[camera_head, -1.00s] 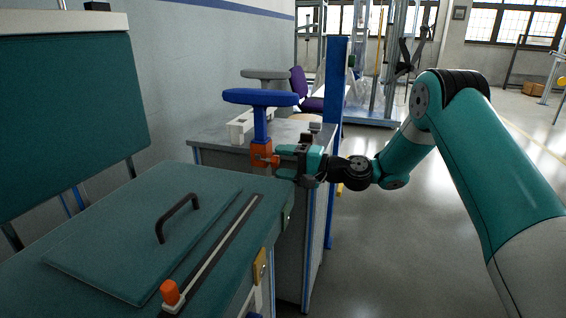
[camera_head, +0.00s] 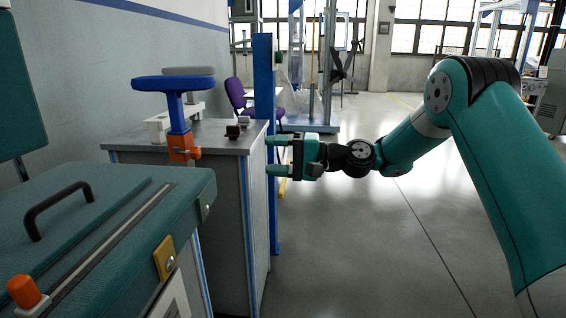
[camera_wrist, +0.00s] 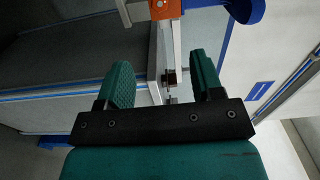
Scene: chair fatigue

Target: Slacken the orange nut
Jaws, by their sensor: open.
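An orange nut-like block (camera_head: 184,147) with a small orange screw at its right side sits on the post of a blue T-shaped armrest (camera_head: 174,90). The orange block also shows at the top edge of the wrist view (camera_wrist: 165,9), partly cut off. A separate orange knob (camera_head: 24,290) stands on the rail at the lower left. My gripper (camera_head: 268,155) is to the right of the orange block, clearly apart from it. In the wrist view its two green fingers (camera_wrist: 161,78) are spread with nothing gripped between them.
A green bench (camera_head: 110,215) with a black handle (camera_head: 58,209) fills the lower left. A grey cabinet (camera_head: 228,225) stands behind it, with a white bracket and small dark parts on top. A blue post (camera_head: 264,90) is close behind my gripper. Open floor (camera_head: 400,240) lies to the right.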

